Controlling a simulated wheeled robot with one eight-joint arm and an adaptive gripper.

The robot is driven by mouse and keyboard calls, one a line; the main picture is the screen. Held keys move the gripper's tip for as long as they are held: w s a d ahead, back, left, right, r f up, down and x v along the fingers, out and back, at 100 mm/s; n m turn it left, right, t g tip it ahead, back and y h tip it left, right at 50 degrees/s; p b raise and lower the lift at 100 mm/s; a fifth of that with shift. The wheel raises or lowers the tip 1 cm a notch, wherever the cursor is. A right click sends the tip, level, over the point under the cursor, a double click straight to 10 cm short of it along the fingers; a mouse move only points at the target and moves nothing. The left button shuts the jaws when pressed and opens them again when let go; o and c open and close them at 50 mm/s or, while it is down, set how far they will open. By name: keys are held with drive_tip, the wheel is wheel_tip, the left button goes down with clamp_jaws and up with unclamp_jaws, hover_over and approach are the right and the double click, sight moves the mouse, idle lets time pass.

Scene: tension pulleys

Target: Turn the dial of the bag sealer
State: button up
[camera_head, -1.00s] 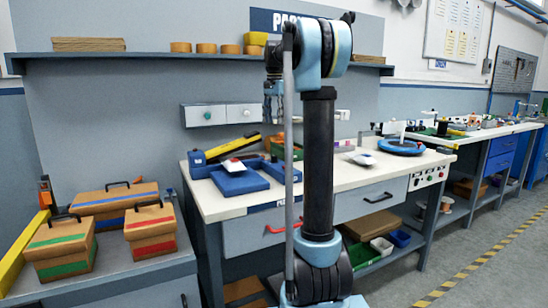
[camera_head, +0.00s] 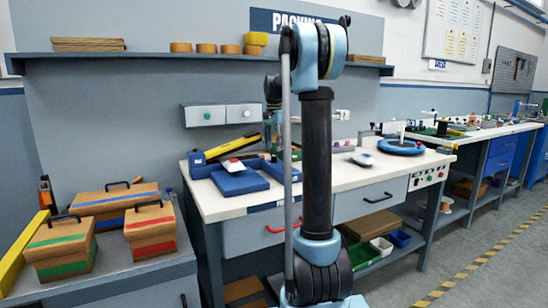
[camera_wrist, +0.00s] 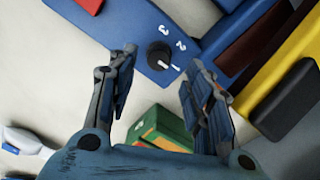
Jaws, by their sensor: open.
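The bag sealer (camera_head: 198,165) stands on the packing bench, with a blue body and a yellow and black arm. In the wrist view, its blue panel (camera_wrist: 125,32) carries a round black dial (camera_wrist: 158,54) with the numerals 1, 2 and 3 beside it. The dial's white mark points roughly toward the 1. My gripper (camera_wrist: 158,78) is open and empty, its fingers on either side of the dial's line in the picture. I cannot tell how far the fingertips are above the dial. In the head view my arm mostly hides the gripper.
The sealer's yellow arm (camera_wrist: 292,68) lies to the right in the wrist view. A green box (camera_wrist: 166,122) shows between the fingers.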

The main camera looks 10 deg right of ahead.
sight(274, 159)
drive_tip(key=shift+f, duration=2.45)
drive_tip(key=shift+c, duration=0.5)
drive_tip(key=c, duration=1)
